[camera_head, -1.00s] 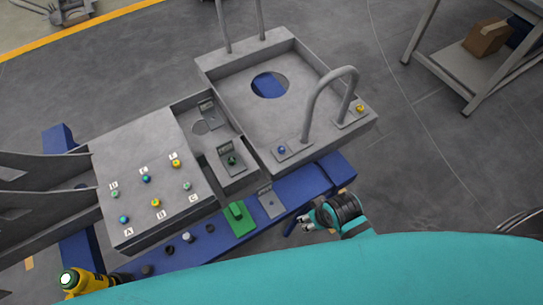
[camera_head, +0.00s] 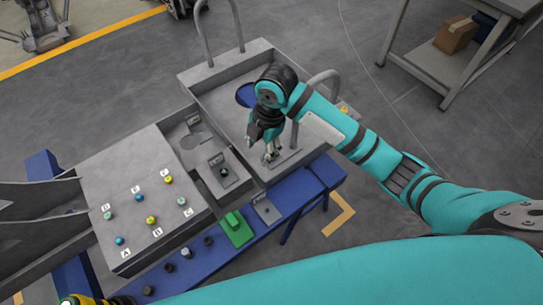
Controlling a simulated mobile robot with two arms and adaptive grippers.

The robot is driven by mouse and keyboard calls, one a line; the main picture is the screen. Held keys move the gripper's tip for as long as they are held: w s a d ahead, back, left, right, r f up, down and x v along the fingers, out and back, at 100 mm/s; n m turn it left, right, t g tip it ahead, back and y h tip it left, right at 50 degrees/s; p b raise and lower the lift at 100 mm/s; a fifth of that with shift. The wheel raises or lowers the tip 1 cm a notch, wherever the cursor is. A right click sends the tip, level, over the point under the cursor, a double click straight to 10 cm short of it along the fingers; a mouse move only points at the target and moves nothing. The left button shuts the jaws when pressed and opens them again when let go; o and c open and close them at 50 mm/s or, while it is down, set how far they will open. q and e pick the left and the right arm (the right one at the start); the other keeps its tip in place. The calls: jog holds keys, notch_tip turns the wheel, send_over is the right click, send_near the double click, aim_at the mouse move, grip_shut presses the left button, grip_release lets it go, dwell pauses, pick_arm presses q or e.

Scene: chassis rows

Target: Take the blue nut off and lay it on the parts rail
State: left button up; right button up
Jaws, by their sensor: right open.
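My right gripper (camera_head: 270,155) is open and points down at the near foot plate (camera_head: 286,162) of the handle (camera_head: 322,88) on the large grey chassis. The blue nut on that foot, seen a second ago, is now hidden at the fingers; I cannot tell if they touch it. Other blue nuts sit on the lettered panel, one near A (camera_head: 120,240) and one further back (camera_head: 138,199). The blue rail (camera_head: 284,198) runs along the front of the chassis and carries a green block (camera_head: 235,228). My left gripper is out of view.
The lettered panel (camera_head: 120,185) also holds yellow and pale green nuts. Several dark and light studs stand on the rail's left part. A yellow tool (camera_head: 85,299) shows at the lower left edge. A table with a cardboard box (camera_head: 456,36) stands at upper right.

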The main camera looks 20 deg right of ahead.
jog(key=w+d+r+n+h, duration=0.2)
jog(key=w+d+r+n, duration=0.25)
jog(key=r, duration=0.35)
jog(key=shift+n+g, duration=0.4)
jog(key=shift+n, duration=0.05)
jog(key=f, duration=1.2)
jog(key=shift+s, duration=0.35)
jog(key=shift+s+a+f+p, duration=0.15)
jog(key=shift+s+f+p, duration=0.05)
jog(key=shift+f, duration=1.15)
jog(key=shift+s+a+f+p, duration=0.1)
jog(key=shift+s+f+p, duration=0.05)
jog(key=shift+f, duration=1.15)
jog(key=shift+c, duration=0.3)
grip_shut()
jog(key=shift+r, duration=0.2)
